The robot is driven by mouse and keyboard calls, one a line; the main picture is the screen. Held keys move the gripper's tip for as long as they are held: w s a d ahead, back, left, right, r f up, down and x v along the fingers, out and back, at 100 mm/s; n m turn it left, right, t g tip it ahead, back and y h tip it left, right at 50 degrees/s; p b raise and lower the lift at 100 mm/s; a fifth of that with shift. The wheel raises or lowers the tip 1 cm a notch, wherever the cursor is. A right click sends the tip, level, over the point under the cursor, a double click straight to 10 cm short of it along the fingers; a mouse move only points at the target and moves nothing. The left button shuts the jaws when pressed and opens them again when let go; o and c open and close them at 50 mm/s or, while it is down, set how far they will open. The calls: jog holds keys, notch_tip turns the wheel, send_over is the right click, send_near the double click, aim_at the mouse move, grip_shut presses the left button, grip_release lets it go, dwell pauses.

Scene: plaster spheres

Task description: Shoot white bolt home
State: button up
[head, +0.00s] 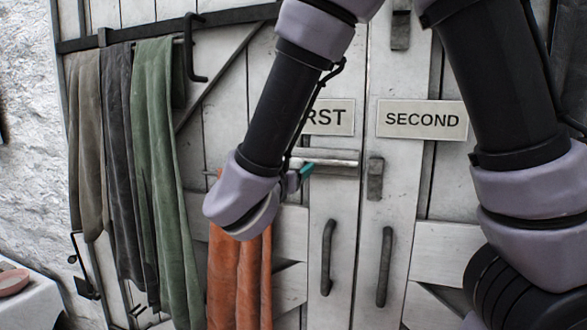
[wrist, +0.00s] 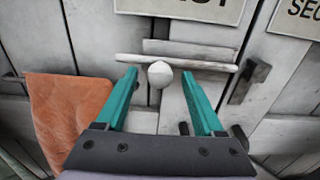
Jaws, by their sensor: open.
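The white bolt (wrist: 205,66) is a pale rod lying across the door marked FIRST, with a round white knob (wrist: 159,75) standing out from it. In the head view the bolt (head: 335,162) shows right of my wrist, and its knob is hidden. The bolt's right end stops just short of the dark grey keeper (wrist: 248,79) on the other door, with a small gap; the keeper (head: 375,179) also shows in the head view. My gripper (wrist: 159,85) is open, its teal fingers on either side of the knob. I cannot tell whether they touch it.
Signs FIRST (head: 330,117) and SECOND (head: 421,120) mark the two white plank doors. Dark pull handles (head: 328,258) (head: 385,267) sit below the bolt. An orange cloth (head: 240,275) hangs close below my wrist; green (head: 158,170) and grey cloths hang farther left.

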grip_shut()
dwell(1.4)
